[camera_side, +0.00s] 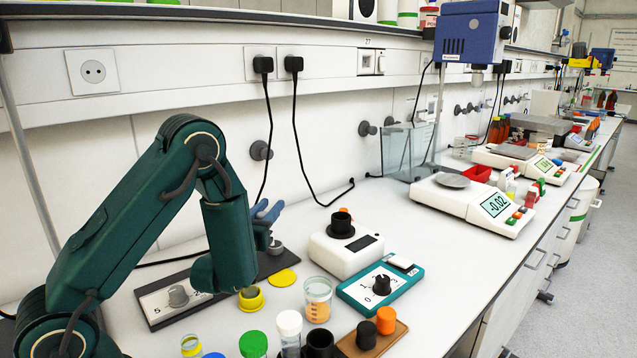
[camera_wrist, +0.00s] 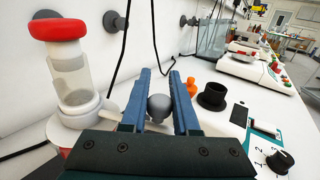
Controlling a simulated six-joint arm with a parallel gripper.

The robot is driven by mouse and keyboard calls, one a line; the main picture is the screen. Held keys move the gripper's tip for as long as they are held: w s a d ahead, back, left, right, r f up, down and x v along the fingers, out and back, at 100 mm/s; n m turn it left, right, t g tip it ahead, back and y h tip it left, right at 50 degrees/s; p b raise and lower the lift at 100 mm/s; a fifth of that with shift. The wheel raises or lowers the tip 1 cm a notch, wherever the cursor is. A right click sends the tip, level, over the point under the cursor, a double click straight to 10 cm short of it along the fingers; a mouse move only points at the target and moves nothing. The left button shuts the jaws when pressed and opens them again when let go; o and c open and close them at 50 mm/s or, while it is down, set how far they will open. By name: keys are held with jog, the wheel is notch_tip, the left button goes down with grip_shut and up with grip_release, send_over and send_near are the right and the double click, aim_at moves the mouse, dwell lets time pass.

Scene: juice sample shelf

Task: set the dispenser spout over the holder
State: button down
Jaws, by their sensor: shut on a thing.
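My gripper (camera_wrist: 158,100) has blue fingers. They are closed around a grey rounded knob (camera_wrist: 159,108), which sits between them in the wrist view. In the side view my gripper (camera_side: 266,213) is partly hidden by my arm, with a grey knob-like part (camera_side: 275,248) just below it. A clear dispenser-like vessel with a red cap (camera_wrist: 57,30) stands left of the fingers in the wrist view.
A teal dial box (camera_side: 380,288) lies right of the white box's front. A yellow ring (camera_side: 251,298), a yellow disc (camera_side: 281,277), a sample cup (camera_side: 318,300) and several capped vials are near the front. A dark panel with a dial (camera_side: 177,296) lies under my arm.

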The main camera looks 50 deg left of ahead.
jog(key=shift+s+d+m+t+h, duration=0.25)
jog(key=shift+s+m+t+h, duration=0.15)
jog(key=shift+h, duration=0.25)
jog(key=shift+s+d+m+t+h, duration=0.2)
jog(key=shift+m+t+h, duration=0.1)
jog(key=shift+m+h, duration=0.3)
jog(key=c, duration=0.7)
grip_release()
jog(key=shift+o, duration=0.2)
jog(key=shift+w, duration=0.2)
